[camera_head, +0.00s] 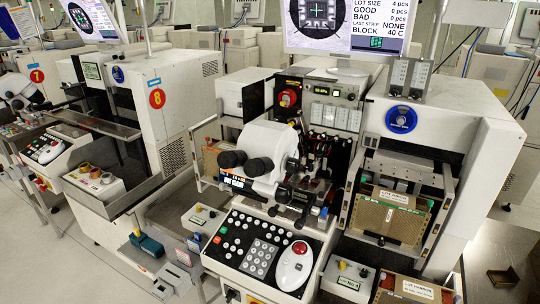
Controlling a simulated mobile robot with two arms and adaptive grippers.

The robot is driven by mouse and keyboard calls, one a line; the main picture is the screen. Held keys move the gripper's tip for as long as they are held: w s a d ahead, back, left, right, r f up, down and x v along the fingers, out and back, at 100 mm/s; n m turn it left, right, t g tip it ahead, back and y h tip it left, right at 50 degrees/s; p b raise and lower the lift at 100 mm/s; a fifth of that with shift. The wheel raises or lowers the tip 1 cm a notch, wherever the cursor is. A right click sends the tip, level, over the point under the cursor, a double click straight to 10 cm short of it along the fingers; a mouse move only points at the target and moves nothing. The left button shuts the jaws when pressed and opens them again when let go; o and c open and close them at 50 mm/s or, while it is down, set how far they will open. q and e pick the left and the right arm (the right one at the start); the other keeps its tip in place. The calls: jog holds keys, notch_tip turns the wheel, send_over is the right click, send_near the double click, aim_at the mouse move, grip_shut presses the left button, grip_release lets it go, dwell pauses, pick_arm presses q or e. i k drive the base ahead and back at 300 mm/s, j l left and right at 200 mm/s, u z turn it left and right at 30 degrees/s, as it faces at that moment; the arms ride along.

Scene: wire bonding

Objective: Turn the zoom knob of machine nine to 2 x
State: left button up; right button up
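A wire bonding machine (258,91) stands in the centre, and no number badge shows on it. Its white microscope (268,145) has two black eyepieces (245,163) facing the front left. A small dark display with orange and white text (235,181) sits below the eyepieces; its text is too small to read surely. Dark parts (300,170) crowd the microscope's right side, and I cannot tell a zoom knob or its setting among them. Neither of my grippers is in view.
A keypad console (228,262) with a white mouse-like controller (294,266) stands in front. A monitor (345,28) hangs above. A brown magazine (388,222) sits at the right. Open floor (60,270) lies front left.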

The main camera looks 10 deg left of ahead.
aim_at(292, 166)
jog(key=k+l, duration=0.1)
jog(key=l, duration=0.35)
jog(key=k+l, duration=0.1)
jog(key=l, duration=0.35)
jog(key=k+l, duration=0.15)
jog(key=l, duration=0.25)
jog(key=k+l, duration=0.1)
jog(key=l, duration=0.35)
